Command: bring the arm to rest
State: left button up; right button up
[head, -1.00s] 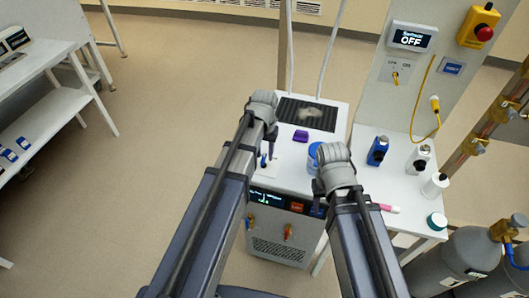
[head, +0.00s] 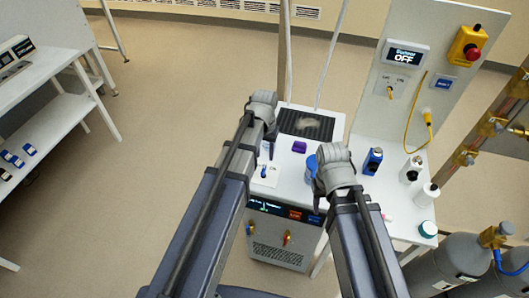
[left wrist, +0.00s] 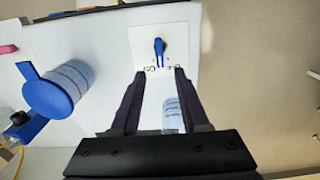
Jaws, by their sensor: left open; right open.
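My left arm reaches forward in the head view and ends in a grey wrist, with the left gripper (head: 263,105) over the white bench top. Its two dark fingers show apart in the left wrist view (left wrist: 155,75), so it is open. A small clear cylinder with blue marks (left wrist: 172,114) shows between them; I cannot tell how far below it is. A white plate with a blue lever (left wrist: 159,47) lies beyond the fingertips. My right gripper (head: 335,178) is at the end of the right arm, near a blue-lidded jar (head: 311,165); its fingers are mostly hidden, and it is open.
The bench (head: 325,222) carries a dark ribbed mat (head: 303,125), a purple block (head: 299,146), a blue bottle (head: 373,160) and white bottles (head: 411,169). A sensor panel (head: 405,53) reads OFF. Gas cylinders (head: 445,270) stand at right, white shelving (head: 60,110) at left.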

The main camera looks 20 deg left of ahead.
pick_arm(q)
jog(key=shift+r+p, duration=0.35)
jog(key=shift+r, duration=0.4)
pick_arm(e)
jog(key=shift+r, duration=0.75)
pick_arm(q)
jog(key=shift+s+d, duration=0.15)
jog(key=shift+s, duration=0.05)
jog(key=s+d+m+y, duration=0.1)
jog(key=s+d+m, duration=0.1)
jog(key=s+d, duration=0.45)
jog(key=s+d+m, duration=0.1)
jog(key=s+d, duration=0.2)
jog(key=s, duration=0.6)
jog(key=n+h, duration=0.1)
jog(key=n, duration=0.2)
send_over(263, 170)
notch_tip(263, 170, down, 8)
jog(key=b, duration=0.8)
jog(key=shift+s, duration=0.1)
pick_arm(e)
notch_tip(263, 170, down, 8)
